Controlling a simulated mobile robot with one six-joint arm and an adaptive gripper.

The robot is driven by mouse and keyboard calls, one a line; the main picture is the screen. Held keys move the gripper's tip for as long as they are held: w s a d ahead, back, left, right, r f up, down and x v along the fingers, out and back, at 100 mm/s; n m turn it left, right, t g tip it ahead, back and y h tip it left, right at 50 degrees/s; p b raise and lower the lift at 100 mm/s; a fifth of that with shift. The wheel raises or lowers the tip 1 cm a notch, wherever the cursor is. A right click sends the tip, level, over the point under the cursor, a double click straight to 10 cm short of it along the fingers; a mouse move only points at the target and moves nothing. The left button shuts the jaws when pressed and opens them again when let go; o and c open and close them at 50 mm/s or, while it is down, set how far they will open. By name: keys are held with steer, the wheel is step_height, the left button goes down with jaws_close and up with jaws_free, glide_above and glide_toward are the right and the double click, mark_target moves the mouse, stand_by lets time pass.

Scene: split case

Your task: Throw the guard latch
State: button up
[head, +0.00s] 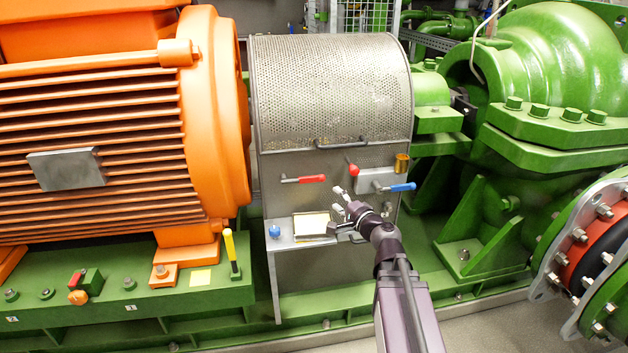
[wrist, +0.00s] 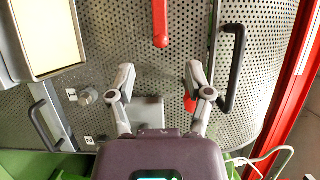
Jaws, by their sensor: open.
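The guard (head: 330,85) is a grey perforated metal cover between the orange motor and the green pump. On its front are a lever with a red grip (head: 305,179), a short red-tipped handle (head: 353,169) and a lever with a blue grip (head: 402,187) by a grey plate. I cannot tell which is the latch. My gripper (head: 345,204) is open and empty in front of the guard, below these handles. In the wrist view the open gripper (wrist: 160,75) has a red grip (wrist: 160,22) ahead of it. Another red part (wrist: 190,103) is partly hidden behind the right finger.
A dark bar handle (head: 342,143) crosses the guard above the levers. A brass-coloured part (head: 402,163) sits at right. A small shelf (head: 285,240) with a blue knob (head: 274,231) and a cream panel (head: 311,223) lies left of my gripper. A yellow-topped lever (head: 230,252) stands further left.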

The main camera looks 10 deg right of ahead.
mark_target(315, 180)
steer(key=x, duration=1.3)
jaws_close()
steer(key=shift+d, duration=0.2)
